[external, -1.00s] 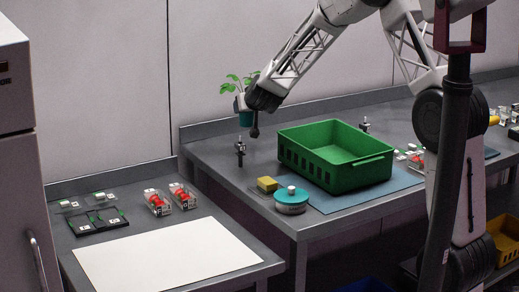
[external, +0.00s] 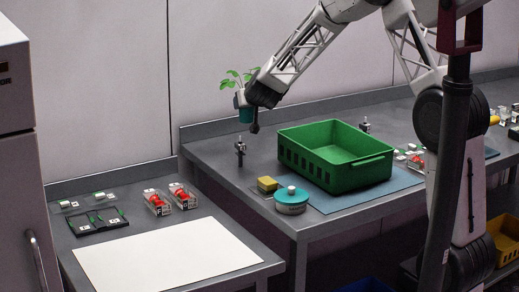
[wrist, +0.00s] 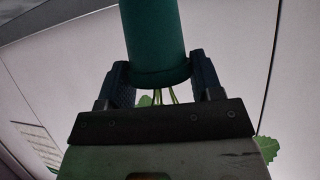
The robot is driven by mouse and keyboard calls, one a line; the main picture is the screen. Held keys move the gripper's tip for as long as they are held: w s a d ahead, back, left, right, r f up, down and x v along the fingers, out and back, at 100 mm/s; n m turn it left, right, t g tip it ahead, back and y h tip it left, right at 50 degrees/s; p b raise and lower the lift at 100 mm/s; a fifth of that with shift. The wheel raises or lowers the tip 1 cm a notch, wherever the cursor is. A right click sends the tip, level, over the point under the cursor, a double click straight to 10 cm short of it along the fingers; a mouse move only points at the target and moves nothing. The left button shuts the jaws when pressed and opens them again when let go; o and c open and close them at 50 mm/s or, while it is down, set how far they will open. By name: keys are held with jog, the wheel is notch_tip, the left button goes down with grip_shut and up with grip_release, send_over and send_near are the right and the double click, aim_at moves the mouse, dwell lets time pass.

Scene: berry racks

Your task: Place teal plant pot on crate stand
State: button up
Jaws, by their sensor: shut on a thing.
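The teal plant pot (external: 246,115) with a green leafy plant (external: 236,80) is held upright in the air by my gripper (external: 242,100), above the back left part of the right-hand counter. In the wrist view the teal pot (wrist: 153,40) sits between the two fingers of my gripper (wrist: 155,75), with stems and leaves showing behind them. The fingers are closed on the pot's sides. A green crate (external: 335,157) stands on a blue mat (external: 395,190) to the right of the pot. I cannot tell which thing is the crate stand.
A small black post (external: 240,152) stands on the counter below the pot. A teal round container (external: 291,200) and a yellow block (external: 267,184) are near the front edge. A white sheet (external: 165,260) and several clear boxes lie on the lower left counter.

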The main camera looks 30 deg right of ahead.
jog(key=shift+r, duration=0.1)
notch_tip(320, 180, up, 18)
jog(key=w+a+n+y, duration=0.3)
jog(key=a+n+y, duration=0.1)
jog(key=a, duration=0.4)
jog(key=w+a+n+y, duration=0.4)
jog(key=a, duration=0.4)
jog(key=s+a+n+g+y, duration=0.2)
jog(key=a+n+g+y, duration=0.6)
jog(key=a, duration=0.8)
notch_tip(320, 180, down, 26)
jog(key=n+g+h, duration=0.1)
jog(key=shift+s+n+h, duration=0.2)
jog(key=shift+n+h, duration=0.1)
jog(key=shift+h, duration=0.1)
notch_tip(320, 180, down, 6)
dwell(0.3)
jog(key=shift+f, duration=1.95)
